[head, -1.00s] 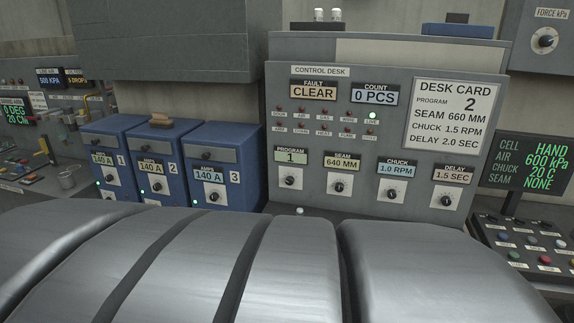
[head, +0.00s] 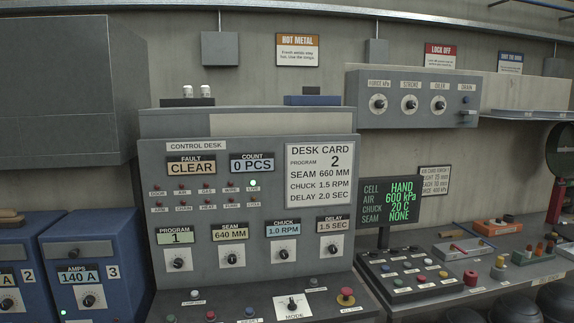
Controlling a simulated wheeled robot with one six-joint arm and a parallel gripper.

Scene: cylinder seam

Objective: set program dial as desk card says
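The control desk (head: 260,185) stands in the middle of the head view. Its program dial (head: 178,263) is a black knob on a white plate at the left of the dial row, and the program display (head: 176,237) above it reads 1. The desk card (head: 320,175) at the desk's upper right reads program 2, seam 660 mm, chuck 1.5 rpm, delay 2.0 sec. The other displays read seam 640 mm, chuck 1.0 rpm and delay 1.5 sec. The fault display (head: 191,165) reads CLEAR. My gripper is not in view.
Blue amps boxes (head: 90,262) stand left of the desk. A lower ledge holds buttons, a mode knob (head: 292,305) and a red mushroom button (head: 346,296). Right are a green-text screen (head: 390,200) and a button panel (head: 410,270). A grey cabinet (head: 65,90) hangs upper left.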

